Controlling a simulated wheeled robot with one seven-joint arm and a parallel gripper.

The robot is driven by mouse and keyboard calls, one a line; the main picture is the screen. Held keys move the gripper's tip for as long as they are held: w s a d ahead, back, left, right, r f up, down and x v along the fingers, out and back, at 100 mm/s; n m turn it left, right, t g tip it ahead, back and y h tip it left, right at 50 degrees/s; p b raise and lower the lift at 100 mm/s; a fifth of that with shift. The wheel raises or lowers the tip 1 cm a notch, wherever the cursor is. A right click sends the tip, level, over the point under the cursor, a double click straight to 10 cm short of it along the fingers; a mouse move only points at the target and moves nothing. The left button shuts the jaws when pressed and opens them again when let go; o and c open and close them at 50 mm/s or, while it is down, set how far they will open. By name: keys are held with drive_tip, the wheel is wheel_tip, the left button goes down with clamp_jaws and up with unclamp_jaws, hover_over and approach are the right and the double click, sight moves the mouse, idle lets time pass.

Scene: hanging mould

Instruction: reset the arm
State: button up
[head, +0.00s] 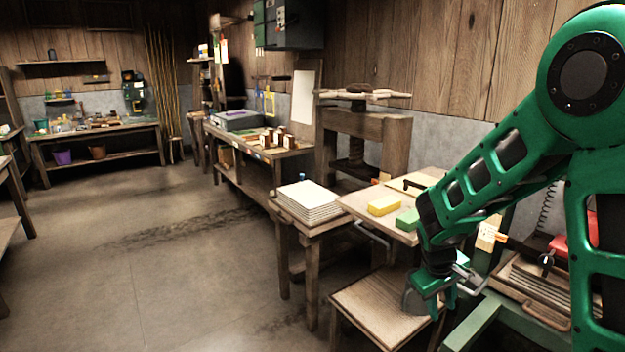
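My green arm comes in from the right side of the head view and bends down at its wrist. My gripper (432,290) points downward over a low wooden stool-like table (372,310). The fingers are small and partly hidden by the wrist, so I cannot tell whether they are open or shut, or whether they touch the grey rounded thing (412,302) beside them.
A paper stack (308,200) sits on a side table. A mould frame (535,295) lies at right. The left floor is clear.

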drive_tip(key=s+a+r+m+t+y, duration=0.2)
drive_tip(key=s+r+m+y, duration=0.15)
drive_tip(key=s+r, duration=1.05)
drive_tip(key=s+d+f+m+g, duration=0.1)
drive_tip(key=s+d+m+g, duration=0.1)
drive_tip(key=s+d, duration=0.3)
drive_tip(key=s+d+m+g, duration=0.2)
drive_tip(key=s+d+m, duration=0.3)
drive_tip(key=s, duration=0.6)
drive_tip(key=shift+s+d+f, duration=0.3)
drive_tip(key=shift+d+f, duration=0.05)
drive_tip(key=shift+d, duration=0.1)
drive_tip(key=shift+w+f, duration=0.25)
drive_tip(key=shift+w, duration=0.4)
